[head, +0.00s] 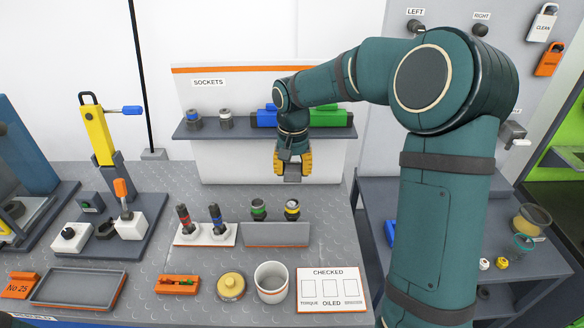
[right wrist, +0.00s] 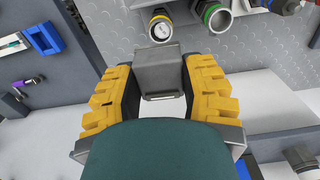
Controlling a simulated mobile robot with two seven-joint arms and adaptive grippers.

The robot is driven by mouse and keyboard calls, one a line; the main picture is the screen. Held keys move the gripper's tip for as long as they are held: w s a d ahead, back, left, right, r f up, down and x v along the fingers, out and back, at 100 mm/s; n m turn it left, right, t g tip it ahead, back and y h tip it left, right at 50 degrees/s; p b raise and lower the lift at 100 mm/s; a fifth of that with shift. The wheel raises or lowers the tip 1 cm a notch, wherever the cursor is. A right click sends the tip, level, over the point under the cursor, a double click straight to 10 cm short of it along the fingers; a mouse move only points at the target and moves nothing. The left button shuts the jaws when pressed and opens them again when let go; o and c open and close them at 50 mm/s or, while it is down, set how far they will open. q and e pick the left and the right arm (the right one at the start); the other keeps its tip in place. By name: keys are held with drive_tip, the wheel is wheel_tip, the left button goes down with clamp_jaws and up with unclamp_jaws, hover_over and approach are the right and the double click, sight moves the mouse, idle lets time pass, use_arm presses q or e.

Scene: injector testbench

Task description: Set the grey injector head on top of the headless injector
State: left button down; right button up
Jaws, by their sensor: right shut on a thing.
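My right gripper (head: 293,160) hangs above the bench, in front of the white socket panel, with its yellow fingers pointing down. In the right wrist view its fingers (right wrist: 160,90) are shut on a grey block, the grey injector head (right wrist: 159,72). The head also shows between the fingertips in the head view (head: 293,178). Below stand a green-ringed part (head: 258,210) and a yellow-ringed part (head: 292,210) on a grey rack. A red-banded (head: 184,218) and a blue-banded upright part (head: 216,218) stand in a white holder to the left. I cannot tell which is the headless injector.
A shelf (head: 180,132) with sockets and blue and green boxes is behind the gripper. A white cup (head: 271,281), a yellow round container (head: 231,287), a grey tray (head: 78,288) and the CHECKED card (head: 333,302) lie at the front. A yellow tester (head: 98,133) stands left.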

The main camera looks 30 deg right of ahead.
drive_tip(key=b, duration=0.3)
hover_over(292, 204)
wheel_tip(292, 204, down, 5)
drive_tip(key=shift+r, duration=0.2)
drive_tip(key=shift+f+b, duration=0.65)
drive_tip(key=shift+f, duration=0.2)
drive_tip(key=shift+f, duration=0.25)
drive_tip(key=shift+f, duration=0.5)
drive_tip(key=shift+f+b, duration=0.15)
drive_tip(key=shift+b, duration=0.15)
drive_tip(key=shift+f, duration=0.4)
drive_tip(key=shift+f, duration=0.1)
idle(0.6)
